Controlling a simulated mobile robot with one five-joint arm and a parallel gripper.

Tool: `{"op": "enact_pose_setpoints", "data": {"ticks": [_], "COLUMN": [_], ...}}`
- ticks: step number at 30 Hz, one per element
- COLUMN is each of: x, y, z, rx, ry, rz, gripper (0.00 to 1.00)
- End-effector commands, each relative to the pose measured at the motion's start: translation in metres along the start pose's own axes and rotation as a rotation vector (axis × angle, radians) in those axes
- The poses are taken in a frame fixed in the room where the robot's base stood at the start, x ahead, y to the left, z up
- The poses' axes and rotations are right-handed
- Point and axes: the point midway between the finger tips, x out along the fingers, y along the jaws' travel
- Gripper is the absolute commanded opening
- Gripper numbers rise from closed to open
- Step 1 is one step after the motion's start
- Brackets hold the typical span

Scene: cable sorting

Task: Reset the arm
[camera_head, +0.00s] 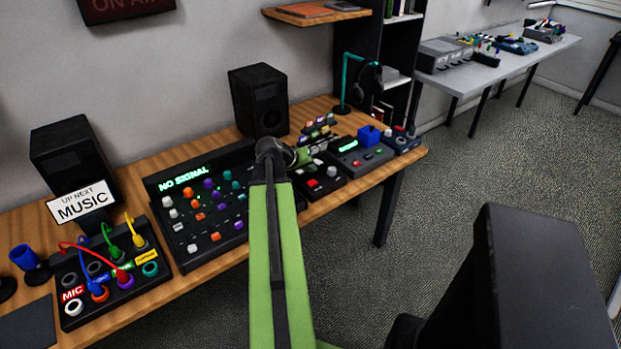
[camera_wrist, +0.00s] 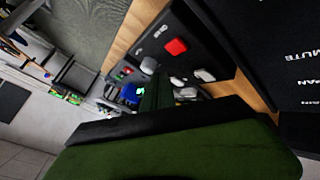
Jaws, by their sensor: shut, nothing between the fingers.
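My arm shows in the head view as a long green link with a black strip, reaching from the bottom edge up over the wooden desk (camera_head: 330,205). My gripper (camera_head: 303,157) is a small green shape at the arm's far end, above the small button panels right of the mixing console (camera_head: 205,205). It is shut and empty. In the wrist view my dark green and black parts fill the bottom, with the narrow green fingers (camera_wrist: 155,95) beyond them over a panel with a red button (camera_wrist: 176,47). The fingertips are small and dark there.
A patch box (camera_head: 110,275) with red, blue, green and yellow cables sits at the desk's left, beside the MUSIC sign (camera_head: 82,205). Speakers stand at the back (camera_head: 259,100) and left (camera_head: 70,155). A blue holder (camera_head: 369,135) stands at right. Open carpet lies beyond the desk.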

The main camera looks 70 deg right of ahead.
Motion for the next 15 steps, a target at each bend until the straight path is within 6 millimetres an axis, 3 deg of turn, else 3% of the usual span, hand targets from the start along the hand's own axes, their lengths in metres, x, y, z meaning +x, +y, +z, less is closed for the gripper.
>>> {"op": "enact_pose_setpoints", "data": {"ticks": [6, 15], "x": [-0.02, -0.018], "y": [0.014, 0.013], "z": [-0.015, -0.013], "rx": [0.0, 0.0], "ry": [0.0, 0.0], "rz": [0.0, 0.0], "gripper": [0.0, 0.0]}}
